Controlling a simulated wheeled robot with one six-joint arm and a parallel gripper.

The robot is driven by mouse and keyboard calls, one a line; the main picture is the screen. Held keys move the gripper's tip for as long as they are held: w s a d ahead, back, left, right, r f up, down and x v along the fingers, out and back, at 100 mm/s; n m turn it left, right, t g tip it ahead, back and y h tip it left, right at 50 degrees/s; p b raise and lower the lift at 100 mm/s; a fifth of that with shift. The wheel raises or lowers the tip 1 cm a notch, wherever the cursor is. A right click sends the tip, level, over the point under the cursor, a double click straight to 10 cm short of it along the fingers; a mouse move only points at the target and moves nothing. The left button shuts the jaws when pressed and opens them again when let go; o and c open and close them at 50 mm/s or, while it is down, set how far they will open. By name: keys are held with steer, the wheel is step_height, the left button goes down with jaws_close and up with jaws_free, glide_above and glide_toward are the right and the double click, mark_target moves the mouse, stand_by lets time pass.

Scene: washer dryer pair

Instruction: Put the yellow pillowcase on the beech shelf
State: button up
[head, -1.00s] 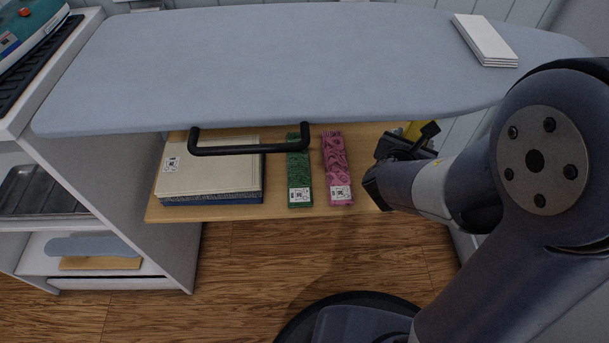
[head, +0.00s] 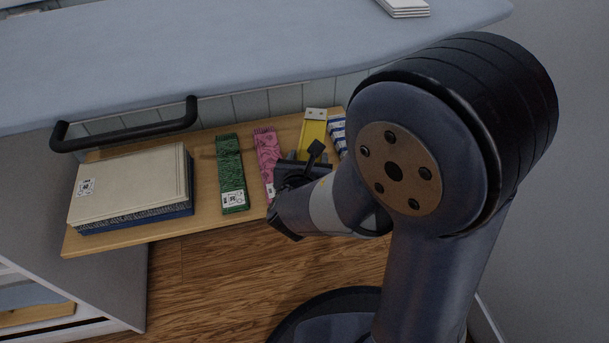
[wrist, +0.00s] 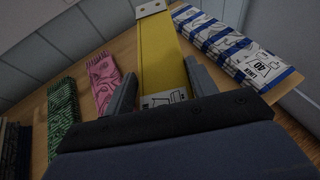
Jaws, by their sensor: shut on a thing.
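The yellow pillowcase (head: 312,133) is a narrow folded strip with a white label at its near end. It also shows in the wrist view (wrist: 164,62), running away from me between the fingers. My gripper (head: 300,160) is shut on its near end; in the wrist view my gripper's fingers (wrist: 163,88) flank it. The beech shelf (head: 217,221) is a light wood board under the ironing board. The pillowcase is over the shelf, between the pink and the blue-striped textiles. I cannot tell whether it touches the wood.
A green folded textile (head: 231,172), a pink one (head: 267,155) and a blue-and-white striped one (wrist: 232,45) lie on the shelf. Cream and blue folded linens (head: 132,188) are stacked at left. A black bar handle (head: 125,129) and the ironing board (head: 220,50) overhang the shelf.

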step_height(320, 180, down, 4)
steer(key=shift+r+b, duration=0.1)
steer(key=shift+b, duration=1)
steer(key=shift+s+f, duration=0.15)
steer(key=shift+f, duration=0.1)
steer(key=shift+c, duration=1.3)
steer(key=o, duration=1.3)
steer(key=shift+s+a+r, duration=0.1)
steer(key=shift+s+r, duration=0.1)
steer(key=shift+p+v, duration=2.3)
steer(key=shift+v, duration=3.35)
steer(key=shift+r, duration=0.1)
